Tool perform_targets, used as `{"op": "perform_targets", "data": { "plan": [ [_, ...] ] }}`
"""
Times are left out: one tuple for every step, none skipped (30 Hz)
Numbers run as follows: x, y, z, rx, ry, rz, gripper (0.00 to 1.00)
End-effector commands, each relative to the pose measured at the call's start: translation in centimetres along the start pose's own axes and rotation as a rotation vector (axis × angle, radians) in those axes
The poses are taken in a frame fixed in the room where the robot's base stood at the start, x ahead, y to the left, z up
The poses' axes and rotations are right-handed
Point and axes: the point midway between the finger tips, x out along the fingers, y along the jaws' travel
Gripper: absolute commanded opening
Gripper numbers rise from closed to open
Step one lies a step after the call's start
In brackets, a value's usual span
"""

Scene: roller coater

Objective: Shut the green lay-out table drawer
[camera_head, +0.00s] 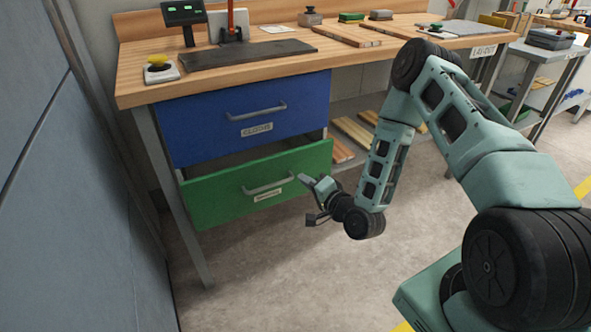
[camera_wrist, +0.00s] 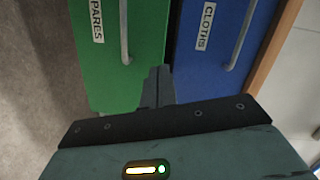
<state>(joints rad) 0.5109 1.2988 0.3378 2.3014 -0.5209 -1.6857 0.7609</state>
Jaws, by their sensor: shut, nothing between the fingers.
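The green drawer (camera_head: 225,195) is the lower drawer under the wooden lay-out table (camera_head: 220,72). It stands partly pulled out, with a dark gap above its front and a grey bar handle (camera_head: 268,187). In the wrist view the green front (camera_wrist: 120,75) shows at the left of centre with its handle and label. My gripper (camera_head: 304,180) is near the right end of the green front, right of the handle. Its fingers (camera_wrist: 158,85) are shut and empty, pointing toward the drawer. I cannot tell whether they touch it.
A blue drawer (camera_head: 220,115) labelled cloths sits above the green one and looks shut. A table leg (camera_head: 180,200) stands at the left, near a grey-blue wall panel (camera_head: 70,190). Planks (camera_head: 352,132) lie on a lower shelf at right. The floor in front is clear.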

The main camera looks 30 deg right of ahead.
Motion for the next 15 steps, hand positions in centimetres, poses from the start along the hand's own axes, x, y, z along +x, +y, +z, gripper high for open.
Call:
{"op": "perform_targets", "data": {
  "plan": [
    [-0.8, 1.2, -0.1, 0.091, 0.05, -0.009, 0.0],
    [-1.2, 1.5, -0.3, 0.139, 0.078, -0.017, 0.0],
    [-1.7, 1.7, -0.7, 0.193, 0.111, -0.029, 0.0],
    [-2.0, 1.8, -0.9, 0.226, 0.13, -0.038, 0.0],
    [-2.3, 1.9, -1.1, 0.253, 0.146, -0.045, 0.0],
    [-2.5, 2.0, -1.2, 0.281, 0.163, -0.053, 0.0],
    [-2.6, 2.0, -1.4, 0.294, 0.172, -0.059, 0.0],
    [-2.7, 1.9, -1.5, 0.306, 0.178, -0.062, 0.0],
    [-2.6, 1.9, -1.6, 0.313, 0.183, -0.067, 0.0],
    [-2.5, 1.9, -1.6, 0.316, 0.185, -0.069, 0.0],
    [-2.2, 1.9, -1.7, 0.317, 0.185, -0.07, 0.0],
    [-1.8, 1.8, -1.8, 0.317, 0.185, -0.071, 0.0],
    [-1.4, 1.8, -1.9, 0.316, 0.186, -0.071, 0.0],
    [-0.9, 1.8, -2.0, 0.315, 0.185, -0.071, 0.0],
    [-0.2, 1.7, -2.1, 0.315, 0.185, -0.073, 0.0]
  ]
}}
